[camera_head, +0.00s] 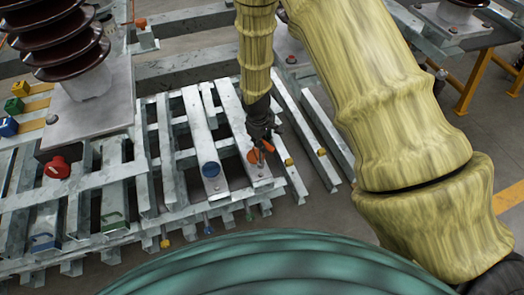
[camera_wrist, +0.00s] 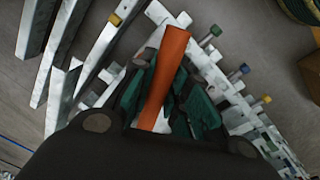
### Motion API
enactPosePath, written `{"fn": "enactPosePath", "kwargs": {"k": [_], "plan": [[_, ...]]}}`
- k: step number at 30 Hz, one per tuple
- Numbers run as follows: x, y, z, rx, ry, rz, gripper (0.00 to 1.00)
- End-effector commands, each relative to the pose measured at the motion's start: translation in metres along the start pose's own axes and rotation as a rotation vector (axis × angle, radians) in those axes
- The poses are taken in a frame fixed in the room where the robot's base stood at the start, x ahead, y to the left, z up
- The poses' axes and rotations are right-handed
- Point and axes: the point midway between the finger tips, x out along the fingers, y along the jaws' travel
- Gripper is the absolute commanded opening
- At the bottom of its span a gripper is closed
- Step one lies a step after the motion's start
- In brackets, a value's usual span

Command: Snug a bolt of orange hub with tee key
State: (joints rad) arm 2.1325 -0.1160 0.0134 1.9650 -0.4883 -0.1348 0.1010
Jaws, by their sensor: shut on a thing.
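My gripper (camera_head: 262,140) is low over the right end of the pale rails in the head view. In the wrist view its dark green fingers (camera_wrist: 170,98) are shut on an orange bar (camera_wrist: 165,75), which looks like the handle of the tee key. A small piece of the orange handle (camera_head: 268,146) also shows beside the fingers in the head view. An orange round part (camera_head: 253,156), likely the orange hub, sits on the rail just left of the fingertips. Its bolts and the key's tip are too small or hidden to make out.
A red knob (camera_head: 56,168) is farther left, below a brown ribbed insulator (camera_head: 60,40). Yellow (camera_head: 165,243), blue (camera_head: 208,229) and green (camera_head: 249,215) small handles stick out along the front edge.

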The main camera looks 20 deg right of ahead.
Motion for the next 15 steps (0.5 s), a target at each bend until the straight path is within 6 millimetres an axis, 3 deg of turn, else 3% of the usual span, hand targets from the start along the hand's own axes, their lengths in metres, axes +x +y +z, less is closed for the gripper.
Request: {"fn": "enactPosePath", "kwargs": {"k": [1,3,15], "plan": [[0.012,0.0,-0.002,-0.02,0.003,0.0,0.0],[0.018,0.002,-0.004,-0.044,0.007,0.0,0.0],[0.039,0.0,-0.006,-0.071,0.01,0.0,0.0]]}}
